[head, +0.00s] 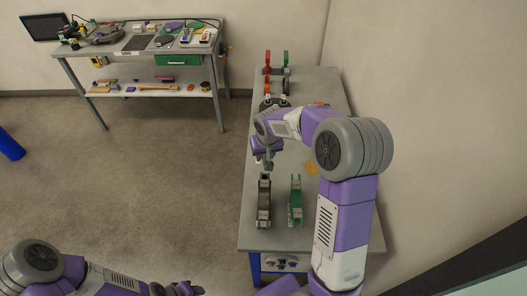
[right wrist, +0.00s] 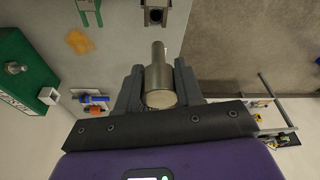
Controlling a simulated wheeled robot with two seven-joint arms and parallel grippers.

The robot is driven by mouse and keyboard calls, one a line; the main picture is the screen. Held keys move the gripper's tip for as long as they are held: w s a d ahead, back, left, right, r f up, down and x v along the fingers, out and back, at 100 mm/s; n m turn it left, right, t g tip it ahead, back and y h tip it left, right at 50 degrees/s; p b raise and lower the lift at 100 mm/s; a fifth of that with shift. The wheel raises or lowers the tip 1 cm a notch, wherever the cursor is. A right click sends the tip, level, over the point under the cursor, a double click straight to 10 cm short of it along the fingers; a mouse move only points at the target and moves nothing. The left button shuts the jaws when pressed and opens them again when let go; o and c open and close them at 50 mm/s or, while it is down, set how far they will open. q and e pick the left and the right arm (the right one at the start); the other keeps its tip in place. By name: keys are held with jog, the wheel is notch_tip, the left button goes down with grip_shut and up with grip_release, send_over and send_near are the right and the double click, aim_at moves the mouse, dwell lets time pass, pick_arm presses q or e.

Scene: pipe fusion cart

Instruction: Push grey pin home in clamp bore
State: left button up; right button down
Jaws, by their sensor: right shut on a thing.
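My right gripper (head: 268,163) is over the cart top, just behind the dark grey clamp (head: 264,203). In the right wrist view, the gripper (right wrist: 160,68) is shut on the grey pin (right wrist: 159,80), a stepped metal cylinder. The pin's narrow end points at the clamp (right wrist: 156,4), whose dark bore faces it. A gap shows between pin and clamp. In the head view I cannot make out the pin. My left gripper (head: 184,289) is low at the bottom edge, away from the cart; its fingers are too small to judge.
A green clamp (head: 296,203) stands right of the grey one on the grey cart top (head: 268,241). Red, orange and black clamps (head: 277,64) stand at the far end. An orange patch (right wrist: 80,41) lies on the top. A wall is at the right; a workbench (head: 140,50) is far left.

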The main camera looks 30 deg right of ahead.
jog(key=shift+s+f+n, duration=0.1)
jog(key=shift+f+n, duration=0.05)
jog(key=shift+n, duration=0.35)
notch_tip(320, 180, down, 5)
jog(key=b, duration=0.4)
jog(key=shift+a+f, duration=0.1)
jog(key=shift+f, duration=0.1)
jog(key=shift+b, duration=0.35)
dwell(0.8)
jog(key=shift+f, duration=0.15)
jog(key=shift+f+b, duration=0.3)
jog(key=shift+b, duration=0.1)
jog(key=shift+f+b, duration=1.1)
jog(key=shift+f, duration=0.3)
